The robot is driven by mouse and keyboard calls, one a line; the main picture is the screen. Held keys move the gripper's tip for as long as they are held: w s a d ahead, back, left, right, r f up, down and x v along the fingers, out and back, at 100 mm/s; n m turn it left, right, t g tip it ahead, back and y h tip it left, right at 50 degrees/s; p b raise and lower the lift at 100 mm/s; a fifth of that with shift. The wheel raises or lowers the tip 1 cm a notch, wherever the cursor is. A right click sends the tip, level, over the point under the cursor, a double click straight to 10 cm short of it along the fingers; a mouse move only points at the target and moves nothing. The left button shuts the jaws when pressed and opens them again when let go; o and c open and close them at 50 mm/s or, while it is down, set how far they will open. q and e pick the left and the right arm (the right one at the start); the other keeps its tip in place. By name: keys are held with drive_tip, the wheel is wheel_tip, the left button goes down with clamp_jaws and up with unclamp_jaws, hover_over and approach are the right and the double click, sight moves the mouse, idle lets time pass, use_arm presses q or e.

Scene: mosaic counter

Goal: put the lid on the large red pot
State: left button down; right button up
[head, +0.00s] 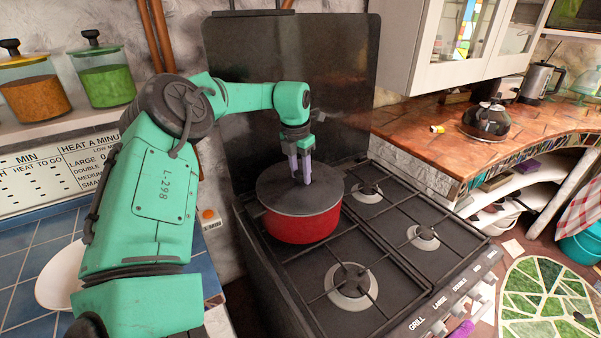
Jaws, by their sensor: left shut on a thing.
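The large red pot (303,230) stands on the back left part of the black stove. A dark grey round lid (275,193) lies level over the pot's mouth and hides its inside. The lid lines up closely with the rim; I cannot tell if it touches all the way round. My left gripper (301,178) points down at the lid's middle and is shut on the lid's knob, which the fingers mostly hide.
The stove (390,262) has free burners in front and to the right. A dark splashback (345,70) stands close behind the pot. A shelf with two jars (105,85) is at the left. A dark kettle (487,121) stands on the right counter.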

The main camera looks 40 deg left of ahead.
use_arm(q)
unclamp_jaws()
idle(0.4)
drive_tip(key=shift+r+p, duration=2.5)
drive_tip(key=shift+r, duration=1.05)
